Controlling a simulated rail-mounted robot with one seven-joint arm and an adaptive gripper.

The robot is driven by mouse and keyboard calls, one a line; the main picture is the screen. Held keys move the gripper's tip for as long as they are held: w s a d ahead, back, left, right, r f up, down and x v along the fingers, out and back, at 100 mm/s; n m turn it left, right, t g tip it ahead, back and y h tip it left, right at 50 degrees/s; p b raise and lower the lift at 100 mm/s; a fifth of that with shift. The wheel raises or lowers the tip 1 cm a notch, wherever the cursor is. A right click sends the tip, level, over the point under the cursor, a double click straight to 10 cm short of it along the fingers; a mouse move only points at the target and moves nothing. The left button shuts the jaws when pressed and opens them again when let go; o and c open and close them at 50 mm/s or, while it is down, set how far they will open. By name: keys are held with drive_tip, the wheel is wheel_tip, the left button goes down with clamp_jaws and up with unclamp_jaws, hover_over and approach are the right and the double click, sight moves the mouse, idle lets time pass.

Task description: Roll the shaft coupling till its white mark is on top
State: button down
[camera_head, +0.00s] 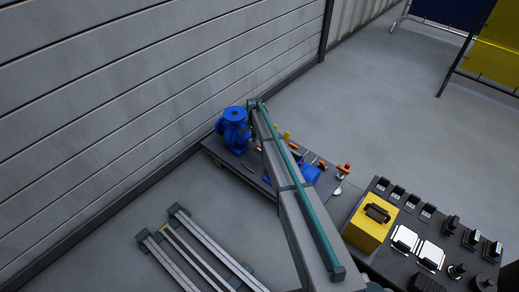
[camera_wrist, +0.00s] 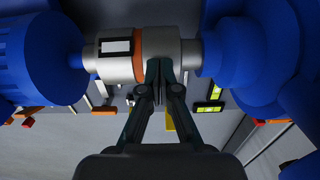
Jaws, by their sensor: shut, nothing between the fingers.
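The shaft coupling (camera_wrist: 118,68) is a silver cylinder with an orange ring (camera_wrist: 153,46) round its middle, lying across the centre of the wrist view. Its white mark (camera_wrist: 117,46), a dark-edged rectangle, shows on the left half, facing the wrist camera. My gripper (camera_wrist: 160,68) is shut and empty, its fingertips overlapping the coupling's lower edge just right of the ring. I cannot tell whether they touch it. In the head view my arm hides the coupling and the gripper is not clearly visible.
A blue motor (camera_wrist: 38,50) and a blue pump body (camera_wrist: 255,50) flank the coupling closely. The pump (camera_head: 233,130) stands by the wall at the skid's far end. Small tools lie about. A yellow box (camera_head: 368,225) stands on a dark bench at right.

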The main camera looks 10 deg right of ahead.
drive_tip(key=shift+w+d+f+p, duration=0.15)
drive_tip(key=shift+w+d+p, duration=0.5)
drive_tip(key=shift+p, duration=0.6)
idle(2.1)
drive_tip(key=shift+s+d, duration=0.1)
drive_tip(key=shift+r+p, duration=1.8)
drive_tip(key=shift+r, duration=1.8)
